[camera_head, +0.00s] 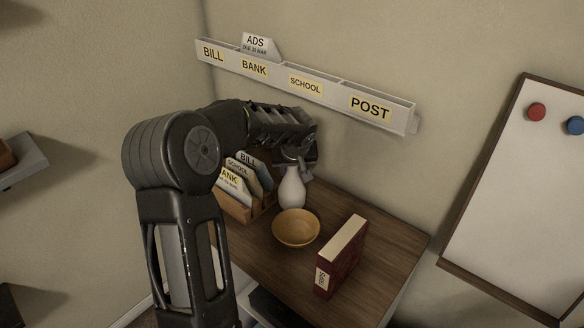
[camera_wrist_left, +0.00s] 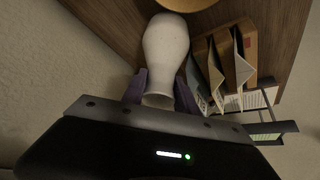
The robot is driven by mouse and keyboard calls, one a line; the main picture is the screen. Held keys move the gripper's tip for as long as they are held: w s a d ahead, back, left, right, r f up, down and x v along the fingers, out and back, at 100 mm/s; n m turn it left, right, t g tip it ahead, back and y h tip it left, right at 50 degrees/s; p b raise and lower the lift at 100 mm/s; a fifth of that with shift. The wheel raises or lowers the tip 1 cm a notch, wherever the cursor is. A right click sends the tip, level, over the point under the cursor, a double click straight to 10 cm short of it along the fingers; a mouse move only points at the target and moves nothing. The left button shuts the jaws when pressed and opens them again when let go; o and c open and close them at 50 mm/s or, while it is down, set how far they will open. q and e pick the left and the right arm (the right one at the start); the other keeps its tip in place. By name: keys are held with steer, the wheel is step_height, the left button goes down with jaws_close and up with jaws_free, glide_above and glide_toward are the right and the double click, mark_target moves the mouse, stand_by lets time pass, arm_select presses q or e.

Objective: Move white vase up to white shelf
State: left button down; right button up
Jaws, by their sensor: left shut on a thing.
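The white vase (camera_head: 292,190) stands upright on the wooden desk, behind the bowl. My left gripper (camera_head: 296,165) reaches down over it from above and is shut on its neck. In the left wrist view the vase (camera_wrist_left: 166,52) shows with its neck between the two fingers of the gripper (camera_wrist_left: 160,90). The white shelf (camera_head: 330,96) on the back wall is a long rack with slots labelled BILL, BANK, SCHOOL and POST. One ADS card stands in it. My right gripper is not in view.
A yellow bowl (camera_head: 296,228) and a dark red book (camera_head: 341,258) stand on the desk (camera_head: 390,238) in front. A wooden card holder (camera_head: 240,203) with several cards is left of the vase. A whiteboard (camera_head: 520,200) hangs at the right.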

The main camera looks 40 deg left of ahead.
arm_select(q)
steer(key=shift+f, duration=0.1)
steer(key=c, duration=0.9)
jaws_free()
steer(key=shift+c, duration=0.2)
steer(key=shift+r, duration=0.25)
steer(key=b+v, duration=0.1)
steer(key=v, duration=1.1)
